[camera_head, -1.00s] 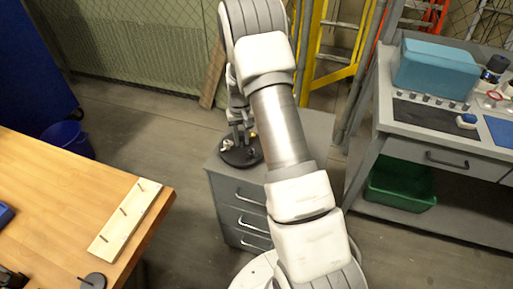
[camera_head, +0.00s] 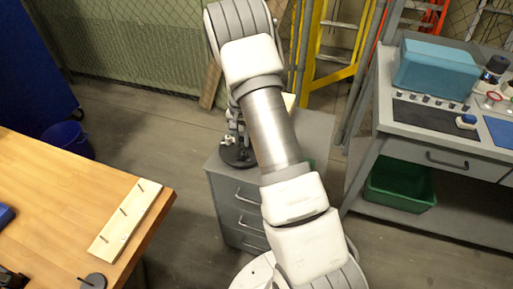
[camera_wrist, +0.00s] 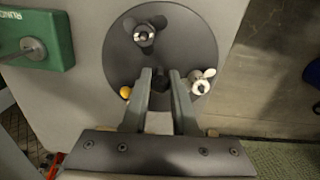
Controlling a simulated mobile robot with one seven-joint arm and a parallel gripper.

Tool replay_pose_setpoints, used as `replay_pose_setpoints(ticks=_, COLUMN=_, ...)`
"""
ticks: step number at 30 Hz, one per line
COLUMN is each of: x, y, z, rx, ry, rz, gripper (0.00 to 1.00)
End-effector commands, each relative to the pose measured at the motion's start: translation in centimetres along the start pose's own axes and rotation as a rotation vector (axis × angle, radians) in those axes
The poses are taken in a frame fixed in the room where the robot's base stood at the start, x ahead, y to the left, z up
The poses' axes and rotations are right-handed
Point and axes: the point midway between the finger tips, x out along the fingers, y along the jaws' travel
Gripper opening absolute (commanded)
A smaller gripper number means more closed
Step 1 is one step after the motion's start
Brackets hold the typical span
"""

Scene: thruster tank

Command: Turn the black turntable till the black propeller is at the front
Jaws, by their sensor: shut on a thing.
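The black turntable (camera_wrist: 118,57) is a round disc on the grey cabinet top; it also shows in the head view (camera_head: 236,160), partly hidden by my arm. In the wrist view, a black propeller (camera_wrist: 157,24) sits at the upper left of the disc, on a pale-tipped post. A white propeller (camera_wrist: 202,80) sits at the right. A yellow-orange piece (camera_wrist: 125,92) shows at the left, mostly hidden by a finger. My gripper (camera_wrist: 161,74) reaches over the disc, its fingers shut on a dark knob (camera_wrist: 160,85) near the middle.
A green box (camera_wrist: 35,40) with a round metal fitting lies beside the turntable. The drawer cabinet (camera_head: 238,213) stands between a wooden table (camera_head: 60,190) and a grey workbench (camera_head: 455,145). The workbench carries a teal case (camera_head: 436,68); a green bin (camera_head: 400,185) sits below it.

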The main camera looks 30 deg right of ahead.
Motion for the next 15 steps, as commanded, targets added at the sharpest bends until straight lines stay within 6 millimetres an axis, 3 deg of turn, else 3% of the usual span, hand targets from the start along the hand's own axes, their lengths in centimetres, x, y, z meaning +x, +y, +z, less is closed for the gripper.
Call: replay_pose_setpoints(ticks=15, x=-0.05, y=0.02, z=0.07, rx=0.184, ry=-0.001, rz=0.002, gripper=0.00)
